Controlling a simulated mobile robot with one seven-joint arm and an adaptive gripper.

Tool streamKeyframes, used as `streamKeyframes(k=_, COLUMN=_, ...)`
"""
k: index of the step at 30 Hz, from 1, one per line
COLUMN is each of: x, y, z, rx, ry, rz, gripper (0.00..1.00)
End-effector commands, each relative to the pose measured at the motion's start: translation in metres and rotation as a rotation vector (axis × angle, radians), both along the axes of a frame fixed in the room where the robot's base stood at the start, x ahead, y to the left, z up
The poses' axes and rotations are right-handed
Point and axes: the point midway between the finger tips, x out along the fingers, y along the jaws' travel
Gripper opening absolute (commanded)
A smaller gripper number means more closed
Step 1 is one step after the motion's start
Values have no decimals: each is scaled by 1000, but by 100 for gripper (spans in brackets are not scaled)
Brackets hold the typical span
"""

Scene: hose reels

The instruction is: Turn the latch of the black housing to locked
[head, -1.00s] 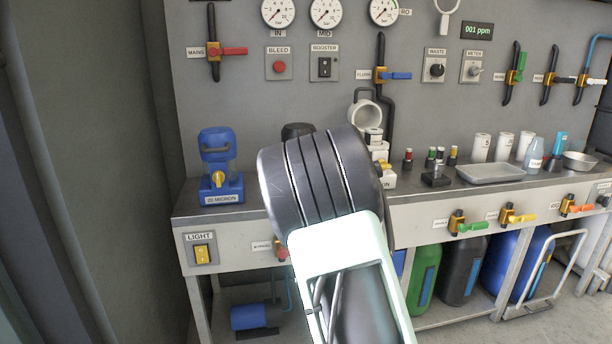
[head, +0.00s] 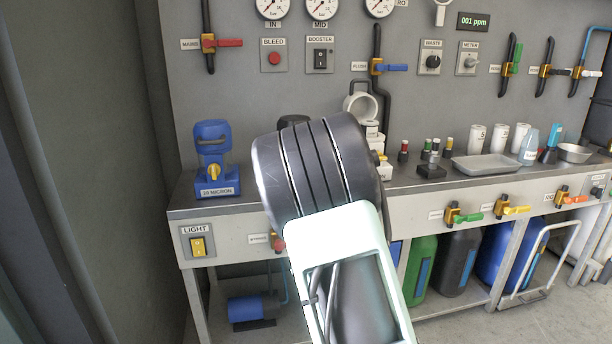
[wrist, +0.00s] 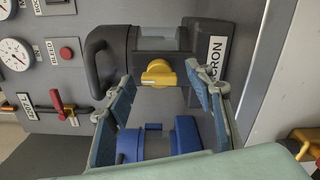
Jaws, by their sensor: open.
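The black housing (head: 293,120) stands on the bench, mostly hidden behind my arm in the head view. The wrist view shows it close and sideways, with its black body (wrist: 120,45), a handle at left and a label ending in "CRON" at right. Its yellow latch (wrist: 158,73) faces the wrist camera, its bar lying roughly level in that picture. My gripper (wrist: 158,84) is open and empty, one finger to each side of the latch in the picture, with visible gaps. I cannot tell the remaining depth. The head view does not show my fingers.
A blue housing (head: 213,150) with its own yellow latch stands left on the bench; it also shows below the black one in the wrist view (wrist: 155,142). A red valve handle (wrist: 57,102) is on the wall panel. White fittings (head: 372,140) stand just right of my arm.

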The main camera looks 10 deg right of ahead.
Motion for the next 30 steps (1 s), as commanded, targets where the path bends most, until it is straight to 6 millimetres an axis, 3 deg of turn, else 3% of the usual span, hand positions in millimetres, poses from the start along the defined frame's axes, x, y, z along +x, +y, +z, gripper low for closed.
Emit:
streamKeyframes(k=18, x=-100, y=0, z=0, rx=2, ry=1, rz=0, gripper=49)
streamKeyframes(k=30, x=-115, y=0, z=0, rx=0, ry=0, rz=0, gripper=49)
